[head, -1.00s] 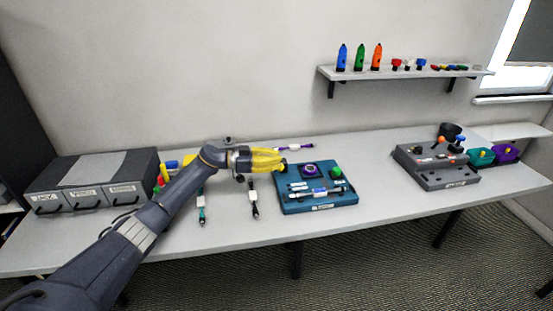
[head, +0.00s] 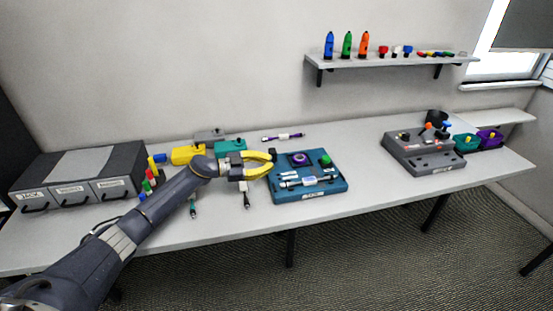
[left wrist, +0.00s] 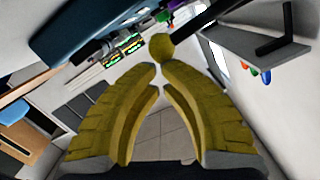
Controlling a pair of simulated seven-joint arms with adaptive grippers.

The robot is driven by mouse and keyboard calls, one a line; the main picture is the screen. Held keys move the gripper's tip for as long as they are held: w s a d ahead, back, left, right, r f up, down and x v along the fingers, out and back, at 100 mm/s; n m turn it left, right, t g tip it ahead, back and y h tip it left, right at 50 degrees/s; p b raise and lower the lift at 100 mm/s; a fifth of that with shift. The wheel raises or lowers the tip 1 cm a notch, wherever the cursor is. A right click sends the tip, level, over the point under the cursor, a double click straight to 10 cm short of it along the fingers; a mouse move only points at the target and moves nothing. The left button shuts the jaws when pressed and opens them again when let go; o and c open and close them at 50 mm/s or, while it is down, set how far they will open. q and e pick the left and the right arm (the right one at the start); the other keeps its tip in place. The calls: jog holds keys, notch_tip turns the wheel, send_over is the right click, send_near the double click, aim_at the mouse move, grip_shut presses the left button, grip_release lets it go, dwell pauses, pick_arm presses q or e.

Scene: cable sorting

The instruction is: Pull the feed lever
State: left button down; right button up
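My left gripper (head: 271,161) is at the left edge of the blue tray (head: 310,196) in the head view. In the left wrist view a yellow ball (left wrist: 160,47) on a dark rod (left wrist: 205,22) shows just beyond the fingertips (left wrist: 158,67). It may be the feed lever's knob; no label for it is readable. The fingers converge with a gap between them, but whether they pinch the ball is unclear. The grey control box (head: 424,168) to the right carries an orange lever (head: 428,126) and a blue lever (head: 446,125). My right gripper is out of view.
A drawer cabinet (head: 125,155) stands at the left. A yellow block (head: 187,154) and a teal block (head: 230,146) sit behind my left arm. A purple cable (head: 283,137) lies at the back. Bench between blue tray and control box is clear. A wall shelf (head: 395,61) holds bottles.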

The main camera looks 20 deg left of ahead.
pick_arm(q)
jog(key=shift+s+f, duration=0.15)
jog(key=shift+f, duration=0.5)
jog(key=shift+d, duration=0.1)
jog(key=s+a+r, duration=0.4)
jog(key=s+a, duration=0.3)
jog(key=shift+s+a+r, duration=0.2)
jog(key=shift+a+r, duration=0.15)
dwell(0.4)
dwell(0.6)
